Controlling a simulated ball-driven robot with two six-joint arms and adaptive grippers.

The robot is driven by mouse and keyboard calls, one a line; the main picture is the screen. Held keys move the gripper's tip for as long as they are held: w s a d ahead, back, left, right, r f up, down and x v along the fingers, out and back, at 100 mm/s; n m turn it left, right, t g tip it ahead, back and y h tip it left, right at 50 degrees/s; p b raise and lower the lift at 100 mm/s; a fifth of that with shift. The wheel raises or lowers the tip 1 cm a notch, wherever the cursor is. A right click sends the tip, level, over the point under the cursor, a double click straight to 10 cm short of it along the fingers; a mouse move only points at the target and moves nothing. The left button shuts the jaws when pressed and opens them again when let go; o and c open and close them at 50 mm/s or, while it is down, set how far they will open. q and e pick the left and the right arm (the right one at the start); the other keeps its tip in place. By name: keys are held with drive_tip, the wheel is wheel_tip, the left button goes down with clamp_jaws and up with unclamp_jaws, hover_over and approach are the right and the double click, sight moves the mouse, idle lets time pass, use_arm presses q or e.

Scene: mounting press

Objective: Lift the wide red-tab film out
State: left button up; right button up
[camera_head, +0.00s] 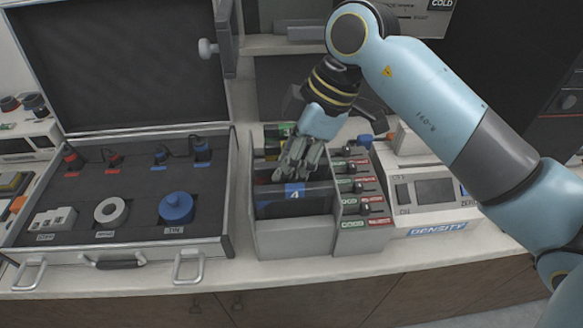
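The grey open-topped box (293,241) stands on the counter at the centre and holds dark upright films. A film with a blue tab (295,190) marked 4 is at its front. Green and yellow tabs show farther back, partly covered by my arm. I cannot clearly make out the wide red-tab film; my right gripper and the other films may hide it. My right gripper (297,165) points down into the box, just behind the blue tab. Its fingers look close together, but whether they hold a film is hidden. My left gripper is not in view.
A control panel with several sliders (358,190) adjoins the box's right side. A device labelled DENSITY (437,192) stands farther right. An open case (130,254) with plugs, a white ring and a blue knob fills the left. The counter's front strip is clear.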

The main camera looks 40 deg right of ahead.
clamp_jaws()
drive_tip(key=shift+r, duration=0.1)
idle(0.3)
drive_tip(key=shift+w+r, duration=0.1)
drive_tip(key=shift+r, duration=0.2)
wheel_tip(320, 180, up, 18)
drive_tip(key=p, duration=0.6)
drive_tip(key=shift+f, duration=0.15)
